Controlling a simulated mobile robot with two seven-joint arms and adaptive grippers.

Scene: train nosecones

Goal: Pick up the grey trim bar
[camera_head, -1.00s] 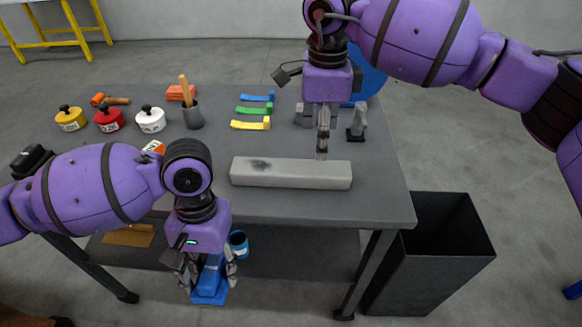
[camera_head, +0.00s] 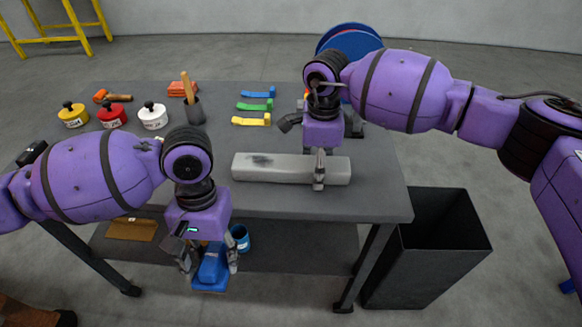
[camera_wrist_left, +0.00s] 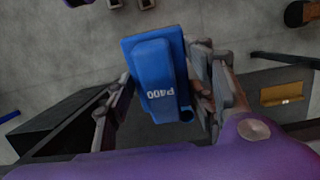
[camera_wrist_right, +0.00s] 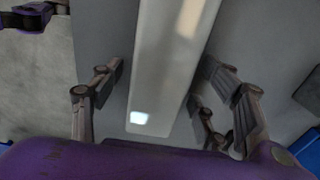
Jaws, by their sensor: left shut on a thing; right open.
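The grey trim bar (camera_head: 285,168) lies lengthwise on the table top near its front edge, with a dark smudge toward its left end. My right gripper (camera_head: 319,182) is over the right part of the bar, pointing down. In the right wrist view the bar (camera_wrist_right: 165,60) runs between the two open fingers, with a gap on each side. My left gripper (camera_head: 209,266) is shut on a blue block marked P400 (camera_wrist_left: 160,85) and holds it in front of the table's front edge.
Yellow, green and blue pieces (camera_head: 252,121) lie behind the bar. A black bin (camera_head: 430,250) stands right of the table. A blue can (camera_head: 240,238) is on the lower shelf.

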